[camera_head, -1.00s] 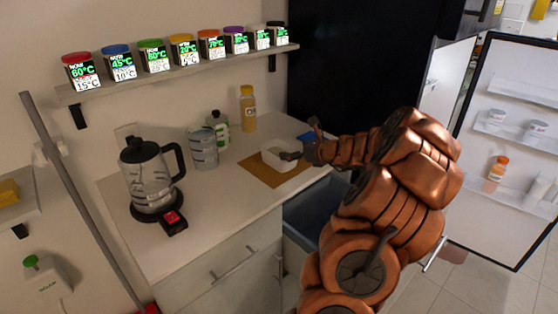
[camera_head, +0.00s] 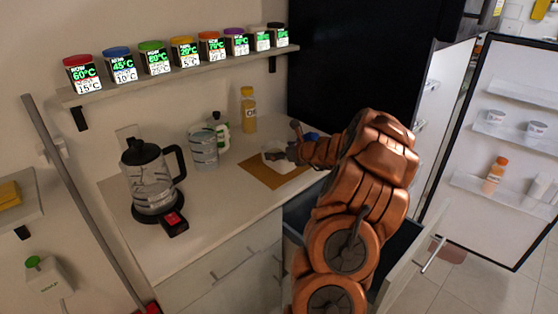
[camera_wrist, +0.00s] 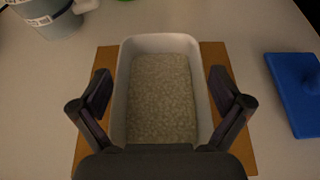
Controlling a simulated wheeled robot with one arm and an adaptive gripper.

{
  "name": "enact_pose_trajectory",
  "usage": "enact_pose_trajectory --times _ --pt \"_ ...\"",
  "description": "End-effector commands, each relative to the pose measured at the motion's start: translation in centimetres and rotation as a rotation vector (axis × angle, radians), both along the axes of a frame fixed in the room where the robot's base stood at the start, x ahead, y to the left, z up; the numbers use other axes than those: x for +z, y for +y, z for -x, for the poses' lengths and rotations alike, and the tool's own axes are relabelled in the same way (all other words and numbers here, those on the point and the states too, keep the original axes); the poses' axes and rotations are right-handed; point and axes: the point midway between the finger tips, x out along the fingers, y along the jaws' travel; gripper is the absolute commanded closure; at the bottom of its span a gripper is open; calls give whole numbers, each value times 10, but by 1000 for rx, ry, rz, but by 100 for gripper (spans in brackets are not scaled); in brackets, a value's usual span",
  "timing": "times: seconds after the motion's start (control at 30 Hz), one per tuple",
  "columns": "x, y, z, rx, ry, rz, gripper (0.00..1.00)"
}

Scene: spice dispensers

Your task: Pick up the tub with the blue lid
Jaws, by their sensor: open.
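A tub with a blue lid (camera_head: 119,64) stands on the wall shelf, second from the left, showing 45°C. On the counter, an open white tub (camera_head: 284,167) of pale grainy contents sits on a brown mat; in the wrist view the tub (camera_wrist: 121,90) is uncovered. A flat blue piece with a raised knob (camera_wrist: 292,92), perhaps a lid, lies to its right, and in the head view (camera_head: 311,136) my arm partly hides it. My gripper (camera_head: 286,141) is at the white tub, far from the shelf. Its open fingers (camera_wrist: 160,88) appear on both sides of this tub; contact cannot be told.
Other coloured-lid tubs line the shelf (camera_head: 185,74) closely. A glass kettle (camera_head: 150,178), a grey striped container (camera_head: 203,148) and an orange bottle (camera_head: 249,110) stand on the counter. A drawer (camera_head: 408,262) is open below. The counter's front is clear.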

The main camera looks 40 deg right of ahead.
Motion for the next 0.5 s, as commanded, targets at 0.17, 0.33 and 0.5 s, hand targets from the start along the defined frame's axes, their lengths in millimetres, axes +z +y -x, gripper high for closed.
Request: enact_pose_trajectory --times 0.17,0.33,0.5 --pt "0 0 0 0 0 0 12" --pt "0 0 0 0 1 0 30" --pt "-1 0 0 1 1 0 48"
